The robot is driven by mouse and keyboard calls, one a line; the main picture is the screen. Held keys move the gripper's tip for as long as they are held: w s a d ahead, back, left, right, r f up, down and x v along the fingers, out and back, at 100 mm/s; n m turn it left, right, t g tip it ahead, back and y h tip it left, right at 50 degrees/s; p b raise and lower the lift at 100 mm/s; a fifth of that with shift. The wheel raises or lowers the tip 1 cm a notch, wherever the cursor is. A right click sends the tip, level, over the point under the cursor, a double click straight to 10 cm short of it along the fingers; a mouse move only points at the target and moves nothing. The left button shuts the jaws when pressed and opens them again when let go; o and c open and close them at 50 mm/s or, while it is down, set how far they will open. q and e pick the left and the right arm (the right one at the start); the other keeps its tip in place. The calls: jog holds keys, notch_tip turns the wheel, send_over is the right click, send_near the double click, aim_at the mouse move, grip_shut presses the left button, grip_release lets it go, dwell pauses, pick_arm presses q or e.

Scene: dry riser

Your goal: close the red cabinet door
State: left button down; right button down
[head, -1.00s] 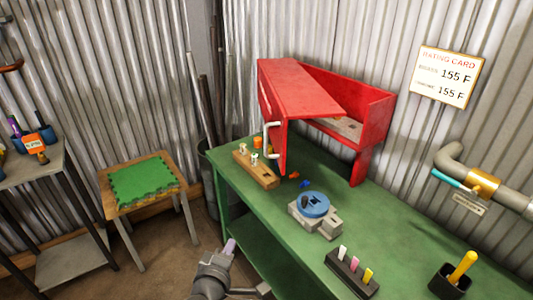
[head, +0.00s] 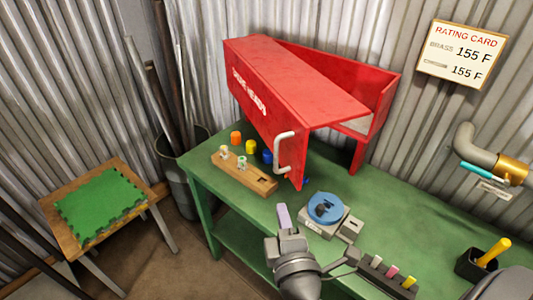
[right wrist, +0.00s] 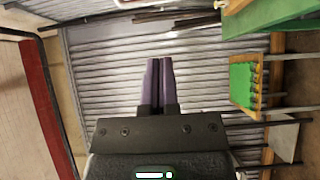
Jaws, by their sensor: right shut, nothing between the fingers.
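The red cabinet (head: 384,95) stands on the green bench against the corrugated wall. Its red door (head: 262,108), with white lettering, stands open, leaving a wedge-shaped gap on the right where the inside shows. A white handle (head: 279,152) is on the door's near end. My right gripper (head: 284,216) is below the handle, near the bench's front edge and apart from the door. Its fingers are closed together and empty; they also show in the right wrist view (right wrist: 158,85). My left gripper is out of view.
The green bench (head: 410,215) holds a wooden block (head: 262,183) with small fittings, a blue-topped device (head: 325,208), a marker rack (head: 388,280) and a black cup (head: 478,263). A stool with a green mat (head: 100,200) stands left. A pipe (head: 478,147) juts from the right wall.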

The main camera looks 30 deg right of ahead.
aim_at(293, 171)
jog(key=shift+w+d+p, duration=0.25)
jog(key=shift+w+d, duration=0.95)
jog(key=shift+w, duration=0.25)
jog(key=shift+w+d+p, duration=0.2)
jog(key=shift+w+d, duration=1)
jog(key=shift+w, duration=0.2)
jog(key=shift+w+d+p, duration=0.25)
jog(key=shift+w+d, duration=0.95)
jog(key=shift+w, duration=0.25)
